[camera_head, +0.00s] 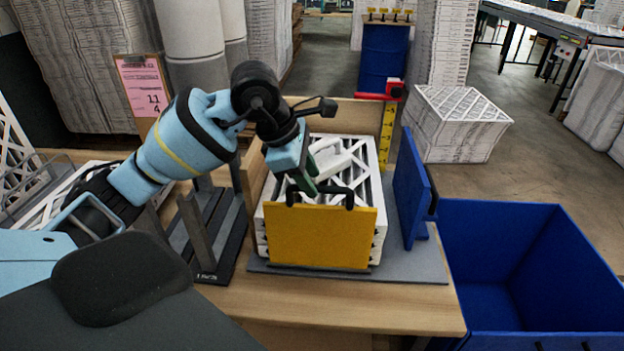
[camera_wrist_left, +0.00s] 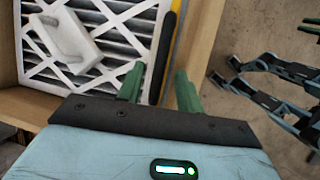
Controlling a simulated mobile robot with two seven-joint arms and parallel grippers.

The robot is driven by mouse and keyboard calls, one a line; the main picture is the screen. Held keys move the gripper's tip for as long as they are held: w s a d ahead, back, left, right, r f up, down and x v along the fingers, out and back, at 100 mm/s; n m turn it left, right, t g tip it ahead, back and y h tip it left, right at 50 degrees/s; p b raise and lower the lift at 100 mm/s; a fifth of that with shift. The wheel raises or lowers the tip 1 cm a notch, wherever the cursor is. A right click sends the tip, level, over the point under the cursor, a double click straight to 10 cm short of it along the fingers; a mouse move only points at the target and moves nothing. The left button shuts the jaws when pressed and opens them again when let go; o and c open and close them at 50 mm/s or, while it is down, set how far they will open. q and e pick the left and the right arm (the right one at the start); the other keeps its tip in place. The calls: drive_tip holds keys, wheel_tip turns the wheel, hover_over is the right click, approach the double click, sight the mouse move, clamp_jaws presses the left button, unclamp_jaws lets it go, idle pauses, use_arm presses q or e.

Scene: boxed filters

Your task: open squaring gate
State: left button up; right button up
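The yellow squaring gate (camera_head: 320,237) stands upright at the front of the stack of white pleated filters (camera_head: 352,165), with a black bar handle (camera_head: 349,200) along its top. My left gripper (camera_head: 302,188) reaches down over the gate's top edge near the handle's left part. In the left wrist view, the gate's edge (camera_wrist_left: 172,28) lies between the two green fingers (camera_wrist_left: 160,90), which stand apart. I see no firm grip on it, though the contact is partly hidden. My right gripper is not in view.
A white handled piece (camera_head: 335,160) lies on the filters. A blue upright plate (camera_head: 410,190) stands right of the stack, and a blue bin (camera_head: 520,215) stands beyond. A dark slotted rack (camera_head: 222,262) is at left. Bare wooden table (camera_head: 350,308) lies in front.

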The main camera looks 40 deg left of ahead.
use_arm(q)
drive_tip(key=shift+x, duration=0.8)
clamp_jaws()
